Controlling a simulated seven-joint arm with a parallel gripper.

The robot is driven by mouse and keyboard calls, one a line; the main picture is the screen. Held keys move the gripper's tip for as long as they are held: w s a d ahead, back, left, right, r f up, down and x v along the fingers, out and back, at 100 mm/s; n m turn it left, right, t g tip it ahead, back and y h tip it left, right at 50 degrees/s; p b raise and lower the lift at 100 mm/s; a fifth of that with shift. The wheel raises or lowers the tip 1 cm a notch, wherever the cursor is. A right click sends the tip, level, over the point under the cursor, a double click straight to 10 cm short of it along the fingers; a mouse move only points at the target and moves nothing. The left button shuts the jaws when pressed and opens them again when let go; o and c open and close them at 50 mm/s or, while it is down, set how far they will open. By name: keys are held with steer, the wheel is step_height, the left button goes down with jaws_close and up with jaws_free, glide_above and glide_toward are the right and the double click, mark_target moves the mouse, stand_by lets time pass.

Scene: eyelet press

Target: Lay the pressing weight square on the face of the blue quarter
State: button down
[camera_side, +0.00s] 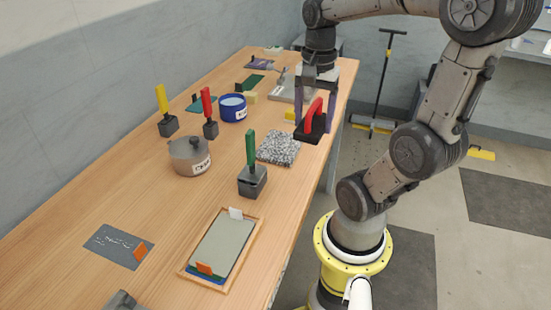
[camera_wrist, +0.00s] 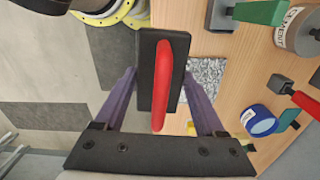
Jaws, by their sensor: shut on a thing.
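The pressing weight (camera_side: 309,133) is a black block with a red arched handle. My gripper (camera_side: 315,113) is shut on it and holds it near the table's right edge, beside a grey speckled pad. In the wrist view the weight (camera_wrist: 145,75) sits between the two purple fingers of my gripper (camera_wrist: 160,76). A wooden tray (camera_side: 247,262) at the table's near end holds a flat grey-green sheet (camera_side: 225,243). I cannot tell whether this is the blue quarter.
A blue tin (camera_side: 233,108) and two blocks with yellow and red handles stand farther back. A dark plate (camera_side: 119,246) lies left of the tray.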

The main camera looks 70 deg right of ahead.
steer(key=r, duration=0.5)
steer(key=shift+w, duration=0.2)
steer(key=w+a, duration=1)
steer(key=a, duration=1.6)
step_height(320, 180, down, 8)
steer(key=shift+w+d+n, duration=0.25)
steer(key=shift+w+n, duration=0.05)
steer(key=shift+n, duration=0.1)
glide_above(222, 242)
steer(key=shift+f, duration=3)
steer(key=shift+f, duration=1.9)
